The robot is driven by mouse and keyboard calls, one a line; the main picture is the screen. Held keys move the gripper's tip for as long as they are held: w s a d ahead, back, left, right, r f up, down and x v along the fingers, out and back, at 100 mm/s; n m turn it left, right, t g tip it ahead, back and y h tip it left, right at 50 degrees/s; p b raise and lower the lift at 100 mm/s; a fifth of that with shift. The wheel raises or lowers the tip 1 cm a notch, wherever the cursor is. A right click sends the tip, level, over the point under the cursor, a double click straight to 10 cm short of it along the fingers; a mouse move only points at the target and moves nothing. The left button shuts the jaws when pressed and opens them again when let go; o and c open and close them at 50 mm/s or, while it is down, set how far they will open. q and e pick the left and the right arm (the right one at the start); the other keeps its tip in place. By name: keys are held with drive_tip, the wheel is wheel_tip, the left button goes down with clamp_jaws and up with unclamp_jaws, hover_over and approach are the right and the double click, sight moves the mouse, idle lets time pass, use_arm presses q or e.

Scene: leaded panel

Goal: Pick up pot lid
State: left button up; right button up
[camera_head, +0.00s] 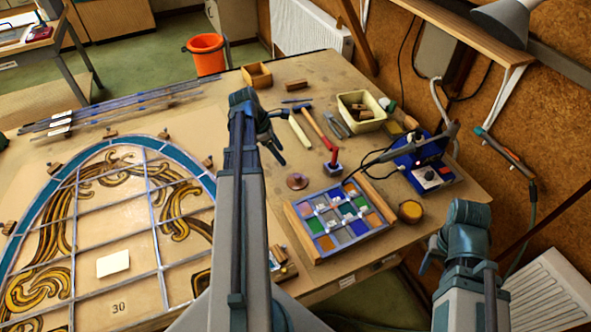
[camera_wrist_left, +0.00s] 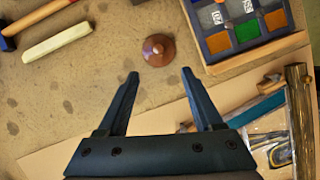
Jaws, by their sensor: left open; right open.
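The pot lid (camera_head: 297,181) is a small round brown disc with a knob, lying on the table left of the tray of coloured glass. In the left wrist view the lid (camera_wrist_left: 158,49) lies just beyond the open fingertips, roughly centred between them. My left gripper (camera_head: 280,151) is open and empty, above the table near the lid; its two fingers also show in the left wrist view (camera_wrist_left: 160,74). My right gripper (camera_head: 427,262) is at the lower right, off the table's front edge, clear of the lid, with its fingers partly hidden.
The wooden-sided glass tray (camera_head: 293,221) sits right of the lid. The leaded panel (camera_head: 120,220) covers the left of the table. A brown pot (camera_head: 410,211) stands near the right edge.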

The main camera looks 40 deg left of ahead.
use_arm(q)
drive_tip(key=b, duration=0.8)
hover_over(297, 176)
drive_tip(key=s+a, duration=0.2)
wheel_tip(297, 176, down, 7)
drive_tip(key=shift+a+f, duration=0.15)
drive_tip(key=shift+w+d+f, duration=0.2)
drive_tip(key=shift+f, duration=0.05)
use_arm(e)
wheel_tip(297, 176, down, 8)
drive_tip(key=shift+w+a, duration=0.2)
drive_tip(key=shift+w, duration=0.05)
use_arm(q)
drive_tip(key=b+x, duration=0.4)
drive_tip(key=shift+s+d+f, duration=0.1)
drive_tip(key=shift+s+f, duration=0.05)
drive_tip(key=shift+f, duration=0.2)
drive_tip(key=shift+w+d+f+b, duration=0.1)
drive_tip(key=shift+w+f+b, duration=0.15)
drive_tip(key=shift+b, duration=0.25)
use_arm(e)
wheel_tip(297, 176, down, 5)
drive_tip(key=shift+r, duration=0.15)
use_arm(q)
drive_tip(key=shift+s+r, duration=0.1)
